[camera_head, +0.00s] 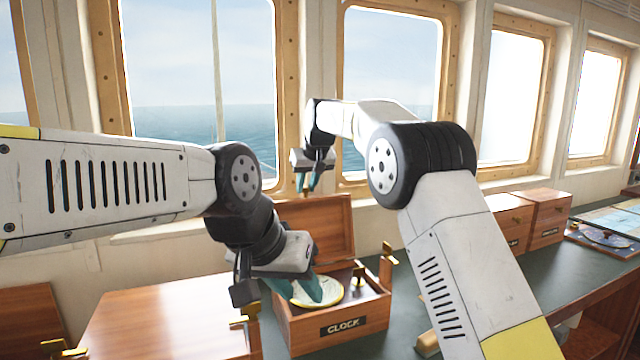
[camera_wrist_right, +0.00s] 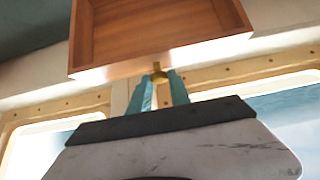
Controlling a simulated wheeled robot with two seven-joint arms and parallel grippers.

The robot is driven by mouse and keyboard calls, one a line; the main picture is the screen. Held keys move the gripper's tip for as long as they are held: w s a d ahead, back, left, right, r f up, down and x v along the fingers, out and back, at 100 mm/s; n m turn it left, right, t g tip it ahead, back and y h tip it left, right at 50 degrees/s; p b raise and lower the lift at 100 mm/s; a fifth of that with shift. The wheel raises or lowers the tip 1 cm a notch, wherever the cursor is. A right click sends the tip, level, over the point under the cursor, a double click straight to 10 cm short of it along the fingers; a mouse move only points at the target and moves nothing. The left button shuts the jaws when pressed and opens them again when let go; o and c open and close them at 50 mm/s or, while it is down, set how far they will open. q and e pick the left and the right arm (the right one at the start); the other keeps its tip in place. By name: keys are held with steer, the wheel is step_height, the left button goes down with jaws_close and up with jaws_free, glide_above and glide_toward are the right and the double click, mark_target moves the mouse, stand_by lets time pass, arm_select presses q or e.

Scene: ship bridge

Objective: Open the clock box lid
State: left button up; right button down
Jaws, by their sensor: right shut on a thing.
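The wooden clock box (camera_head: 374,313), with a "CLOCK" plate on its front, stands on the dark counter. Its lid (camera_head: 325,222) is raised, roughly upright at the back. My right gripper (camera_head: 308,190) is at the lid's top edge. In the right wrist view, its teal fingers (camera_wrist_right: 160,92) are shut on the lid's brass tab (camera_wrist_right: 158,73), and the hollow lid (camera_wrist_right: 150,28) shows above. My left gripper (camera_head: 318,292) hangs over the open box in front of a round cream clock face (camera_head: 333,291), partly hiding it. Whether its fingers are apart or touch the clock is unclear.
A closed wooden box (camera_head: 160,318) stands at the left, close to my left arm. Brass latches (camera_head: 387,249) stick up near the clock box. More wooden boxes (camera_head: 548,213) and a chart (camera_head: 610,225) lie farther right. Windows line the wall behind.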

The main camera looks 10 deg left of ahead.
steer(key=shift+w+a+r, duration=0.2)
steer(key=shift+w+r, duration=0.1)
steer(key=c, duration=1.5)
jaws_free()
steer(key=shift+o, duration=1.3)
steer(key=shift+f, duration=0.2)
steer(key=v, duration=0.7)
steer(key=shift+s+r, duration=0.25)
steer(key=shift+r, duration=0.05)
steer(key=shift+d, duration=0.2)
